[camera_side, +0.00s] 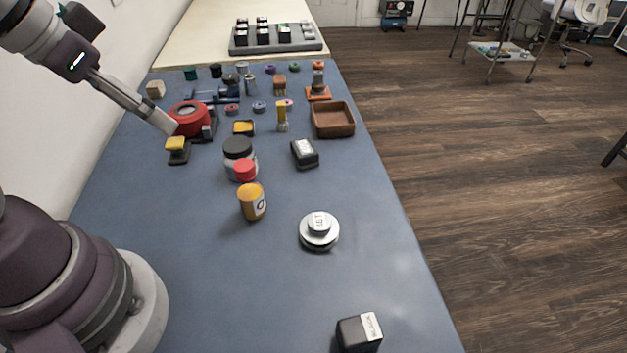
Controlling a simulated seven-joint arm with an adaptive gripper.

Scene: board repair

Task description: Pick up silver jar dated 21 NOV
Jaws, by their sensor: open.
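A low round silver jar (319,232) with a raised, labelled top stands alone on the blue mat, right of centre. Its label is too small to read, so I cannot make out a date. A grey jar (233,171) with a black lid stands further back, partly hidden by a smaller red-topped piece (244,170). I cannot read a date on it either. My gripper (171,126) is at upper left, over the red round device (188,118), well away from the silver jar. It is open, with nothing visibly held.
An amber labelled jar (252,202) stands left of the silver jar. Dark boxes lie in front (358,333) and behind (305,153). A brown tray (333,132) sits near the right edge. Small parts crowd the far end. The mat (240,290) is clear around the silver jar.

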